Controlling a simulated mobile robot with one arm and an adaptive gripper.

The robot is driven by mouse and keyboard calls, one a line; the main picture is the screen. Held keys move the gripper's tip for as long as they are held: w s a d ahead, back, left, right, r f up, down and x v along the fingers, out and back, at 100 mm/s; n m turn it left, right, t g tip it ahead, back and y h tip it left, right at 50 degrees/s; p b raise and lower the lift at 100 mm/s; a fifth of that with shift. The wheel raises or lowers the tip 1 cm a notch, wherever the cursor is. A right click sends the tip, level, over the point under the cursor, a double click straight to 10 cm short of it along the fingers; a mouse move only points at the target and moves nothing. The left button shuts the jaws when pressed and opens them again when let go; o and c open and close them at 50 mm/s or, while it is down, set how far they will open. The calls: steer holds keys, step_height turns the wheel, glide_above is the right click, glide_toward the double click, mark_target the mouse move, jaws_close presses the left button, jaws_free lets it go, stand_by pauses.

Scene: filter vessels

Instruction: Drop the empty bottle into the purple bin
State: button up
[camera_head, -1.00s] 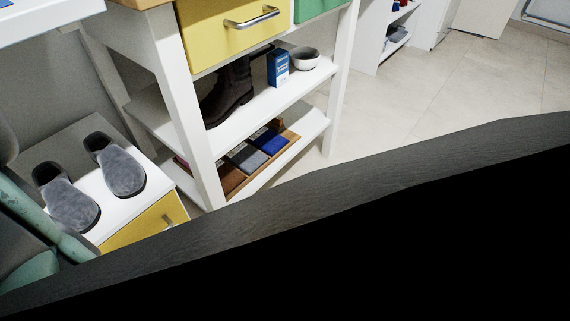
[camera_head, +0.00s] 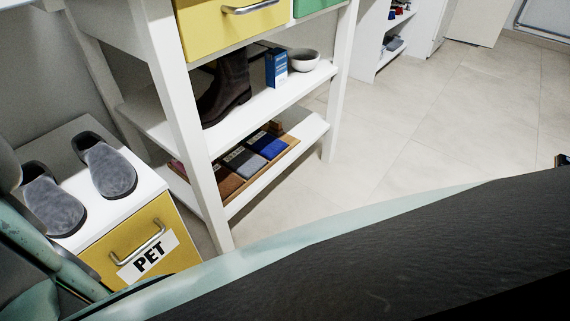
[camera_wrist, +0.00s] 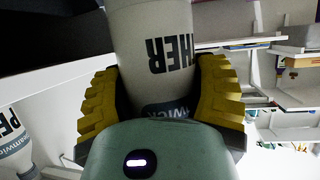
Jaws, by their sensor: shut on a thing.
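In the wrist view my gripper (camera_wrist: 160,92) has its two yellow ridged fingers shut on a whitish bottle (camera_wrist: 152,28), one finger at each side. The bottle bears large dark letters, upside down, of which "HER" shows. Its far end runs out of the top of the view, and its lower part is hidden behind the gripper's body. Whether it is empty cannot be told. No purple bin shows in either view. The gripper is outside the head view, where my own arm covers the lower right.
A yellow drawer unit labelled PET (camera_head: 140,240) with grey slippers (camera_head: 105,168) on top stands at the left. A white shelf unit (camera_head: 290,95) holds a boot, box and bowl. Tiled floor (camera_head: 430,120) is open at the right. Another labelled bottle (camera_wrist: 12,145) shows in the wrist view.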

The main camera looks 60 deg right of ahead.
steer(key=o, duration=1.3)
steer(key=v, duration=1.2)
